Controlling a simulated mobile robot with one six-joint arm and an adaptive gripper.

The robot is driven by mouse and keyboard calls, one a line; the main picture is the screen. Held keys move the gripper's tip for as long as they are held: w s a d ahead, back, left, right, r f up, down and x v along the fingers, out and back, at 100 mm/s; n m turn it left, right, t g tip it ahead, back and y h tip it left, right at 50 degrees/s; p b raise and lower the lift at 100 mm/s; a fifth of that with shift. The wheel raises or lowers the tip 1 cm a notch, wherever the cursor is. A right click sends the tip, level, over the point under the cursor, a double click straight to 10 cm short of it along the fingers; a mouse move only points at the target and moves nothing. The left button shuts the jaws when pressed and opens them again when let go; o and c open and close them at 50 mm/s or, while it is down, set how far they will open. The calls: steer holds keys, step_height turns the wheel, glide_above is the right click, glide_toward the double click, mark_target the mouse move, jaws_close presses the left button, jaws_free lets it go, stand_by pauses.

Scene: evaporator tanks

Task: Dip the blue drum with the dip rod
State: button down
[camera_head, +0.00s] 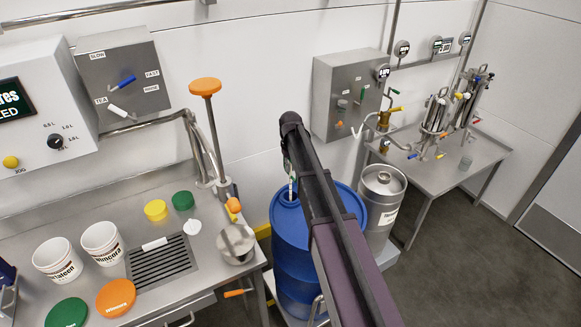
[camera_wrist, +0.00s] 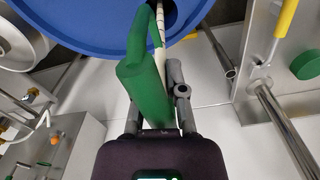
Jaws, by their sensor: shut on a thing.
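The dip rod has a green handle (camera_wrist: 146,95) and a pale marked shaft (camera_wrist: 159,28). My gripper (camera_wrist: 158,88) is shut on the green handle. The shaft reaches to the opening and its lower end is hidden there. In the head view a short piece of the rod (camera_head: 292,186) shows at the drum's top; my arm hides most of my gripper.
A steel keg (camera_head: 382,190) stands close right of the drum. The counter (camera_head: 205,278) at left holds white tubs, coloured lids and a steel pot (camera_head: 236,243). A grey control box (camera_head: 347,95) hangs on the wall behind. Open floor (camera_head: 470,260) lies at right.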

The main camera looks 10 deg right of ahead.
mark_target(291, 186)
steer(key=shift+f+b, duration=5.25)
steer(key=shift+f, duration=0.05)
stand_by(0.9)
steer(key=shift+r, duration=0.2)
stand_by(0.3)
